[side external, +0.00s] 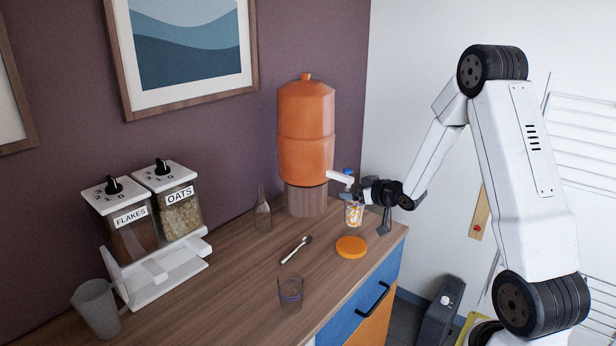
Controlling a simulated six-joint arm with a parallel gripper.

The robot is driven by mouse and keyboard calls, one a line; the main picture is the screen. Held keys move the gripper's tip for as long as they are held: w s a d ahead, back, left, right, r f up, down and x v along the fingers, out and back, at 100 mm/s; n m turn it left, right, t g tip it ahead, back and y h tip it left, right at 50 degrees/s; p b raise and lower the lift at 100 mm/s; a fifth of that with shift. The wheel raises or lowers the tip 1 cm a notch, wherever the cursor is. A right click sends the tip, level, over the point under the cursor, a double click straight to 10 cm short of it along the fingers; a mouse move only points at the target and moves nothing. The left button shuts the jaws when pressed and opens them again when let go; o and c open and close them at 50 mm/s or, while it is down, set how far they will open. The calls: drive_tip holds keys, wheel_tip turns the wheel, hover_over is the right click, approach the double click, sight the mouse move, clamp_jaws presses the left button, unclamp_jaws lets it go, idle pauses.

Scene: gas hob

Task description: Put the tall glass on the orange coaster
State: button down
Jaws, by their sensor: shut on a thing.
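A clear glass with an orange and white pattern (354,215) is upright below the dispenser tap, near the back right of the counter. My gripper (357,192) is at its upper part and shut on it; the fingers are small and partly hidden. I cannot tell whether the glass base touches the counter. The orange coaster (351,247) lies flat and bare on the counter, in front of the held glass. A clear tumbler with purplish bands (290,291) stands nearer the front edge, apart from the coaster.
An orange drink dispenser (306,135) on a wooden stand has a white tap (340,178) close to my gripper. A clear bottle (263,212), spoon (296,250), cereal dispenser (153,262) and frosted cup (97,307) stand or lie leftward. The counter around the coaster is clear.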

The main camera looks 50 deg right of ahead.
sight(361, 214)
drive_tip(key=shift+f, duration=1.6)
drive_tip(key=shift+f, duration=1.8)
drive_tip(key=shift+f, duration=0.1)
unclamp_jaws()
drive_tip(key=shift+s, duration=0.15)
drive_tip(key=v, duration=1.1)
drive_tip(key=shift+s+r, duration=0.3)
